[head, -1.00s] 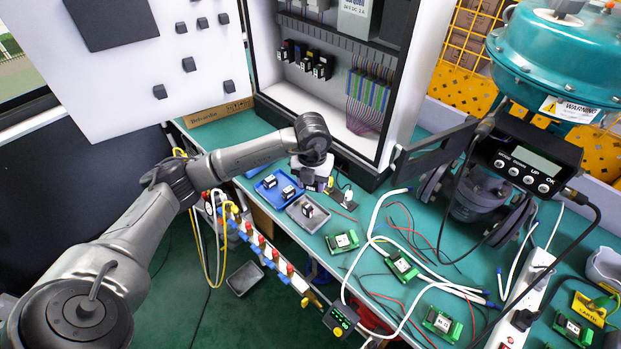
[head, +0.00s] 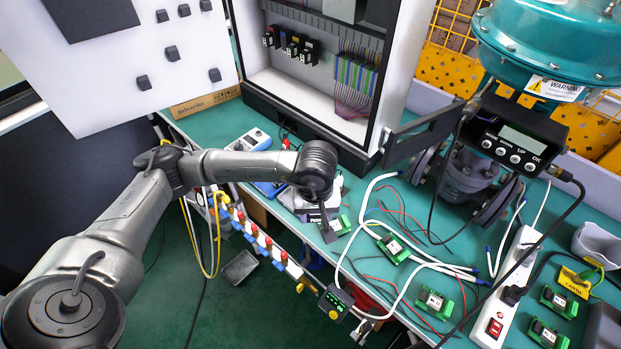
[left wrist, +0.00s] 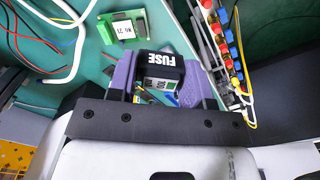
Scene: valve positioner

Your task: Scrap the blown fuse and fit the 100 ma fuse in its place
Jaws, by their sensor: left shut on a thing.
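My left gripper (head: 326,214) is over the front part of the green bench, to the right of the trays. In the left wrist view its purple fingers (left wrist: 160,82) are shut on a black fuse block (left wrist: 158,66) marked FUSE. The small label on its side is not clear enough to read. My right gripper is not in view.
Green terminal modules (head: 393,248) lie along the bench among white and red cables. One module (left wrist: 124,30) is close to my left gripper in the wrist view. The open cabinet (head: 320,75) stands behind, with black blocks on its rail. A blue meter (head: 250,140) lies near it.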

